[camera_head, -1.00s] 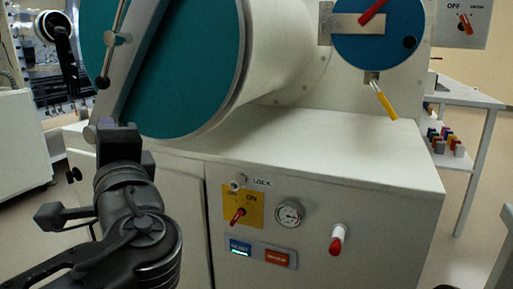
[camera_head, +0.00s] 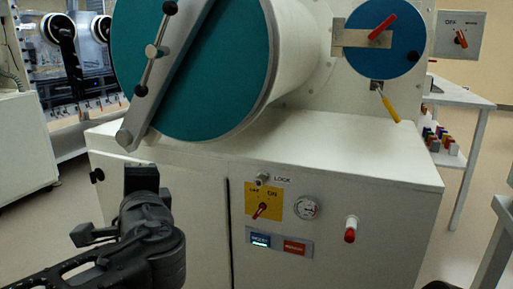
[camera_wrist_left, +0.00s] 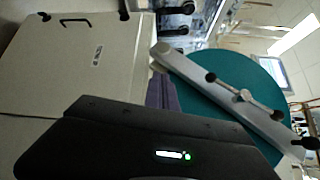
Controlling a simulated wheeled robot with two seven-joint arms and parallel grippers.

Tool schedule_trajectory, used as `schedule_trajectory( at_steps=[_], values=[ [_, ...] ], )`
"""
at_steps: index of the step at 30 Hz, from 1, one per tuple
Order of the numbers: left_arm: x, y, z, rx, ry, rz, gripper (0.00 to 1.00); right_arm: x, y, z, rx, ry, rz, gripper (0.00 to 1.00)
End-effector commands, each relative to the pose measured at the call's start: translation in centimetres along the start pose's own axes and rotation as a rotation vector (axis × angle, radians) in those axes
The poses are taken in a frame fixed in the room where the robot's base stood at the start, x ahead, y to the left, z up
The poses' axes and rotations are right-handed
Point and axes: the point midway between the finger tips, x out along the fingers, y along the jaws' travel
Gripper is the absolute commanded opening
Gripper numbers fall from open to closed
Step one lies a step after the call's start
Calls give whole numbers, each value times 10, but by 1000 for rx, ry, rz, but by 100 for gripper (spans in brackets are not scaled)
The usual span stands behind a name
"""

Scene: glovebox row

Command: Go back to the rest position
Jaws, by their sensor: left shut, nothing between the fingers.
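My left gripper (camera_head: 141,170) is at the lower left of the head view, dark, shut and empty, on my black left arm. It shows below the lower end of the grey clamp bar (camera_head: 172,68) on the round teal door (camera_head: 225,75), apart from it in the picture. In the left wrist view the teal door (camera_wrist_left: 228,78) and its bar with a black-knobbed handle (camera_wrist_left: 240,94) fill the right side. The dark wrist housing covers the bottom of that view. My right gripper is not in view.
The white cabinet (camera_head: 340,160) stands close ahead, with a yellow switch plate (camera_head: 264,203), a gauge (camera_head: 306,207) and a red-tipped knob (camera_head: 350,229) on its front. A blue disc (camera_head: 375,42) with a red handle is at upper right. Open floor shows at left.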

Motion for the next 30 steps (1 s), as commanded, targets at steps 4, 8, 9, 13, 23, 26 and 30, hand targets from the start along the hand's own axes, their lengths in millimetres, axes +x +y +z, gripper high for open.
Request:
schedule_trajectory(
  at_steps=[4,8,9,13,23,26,30],
  values=[
    [16,38,-29,-1,87,169,0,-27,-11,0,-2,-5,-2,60],
    [22,92,-62,-27,183,385,0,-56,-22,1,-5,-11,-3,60],
    [19,113,-74,-45,217,475,0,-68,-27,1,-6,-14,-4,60],
    [-17,194,-112,-164,321,858,0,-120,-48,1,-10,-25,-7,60],
    [-192,291,-146,-873,47,1708,0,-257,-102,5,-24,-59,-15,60],
    [-224,300,-134,-1082,-188,1784,0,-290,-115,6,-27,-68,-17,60],
    [-250,316,-108,-1260,-474,1768,0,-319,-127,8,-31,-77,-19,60]
  ],
)
